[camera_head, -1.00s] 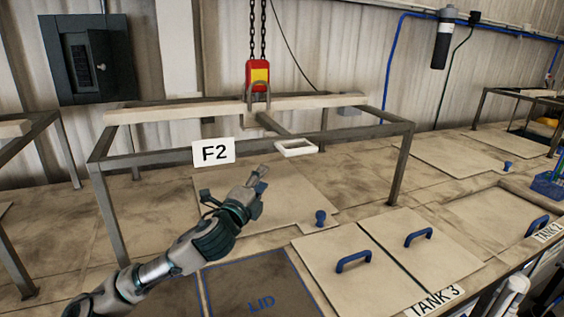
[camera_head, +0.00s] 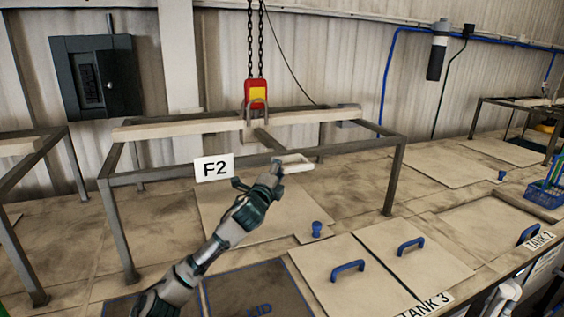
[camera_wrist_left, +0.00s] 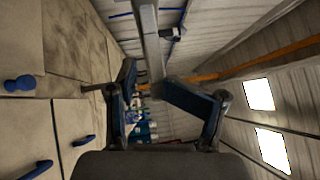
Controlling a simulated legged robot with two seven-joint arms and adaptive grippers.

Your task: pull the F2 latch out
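The F2 sign (camera_head: 214,168) hangs on the front rail of a grey metal frame (camera_head: 130,178). The F2 latch, a small white loop-shaped handle (camera_head: 298,163), sticks out at the front rail right of the sign. My left gripper (camera_head: 277,166) is at the latch's left end in the head view and covers part of it. In the left wrist view the two fingers of my left gripper (camera_wrist_left: 160,92) stand apart. A pale grey bar (camera_wrist_left: 150,45) runs down between them there; I cannot tell whether it is latch or rail, or whether they touch it.
A red and yellow hoist block (camera_head: 256,95) hangs on chains and hooks at the white beam (camera_head: 190,130) on the frame. Below are tank lids with blue handles (camera_head: 348,269) and a blue knob (camera_head: 317,229). Clear room lies right of the frame.

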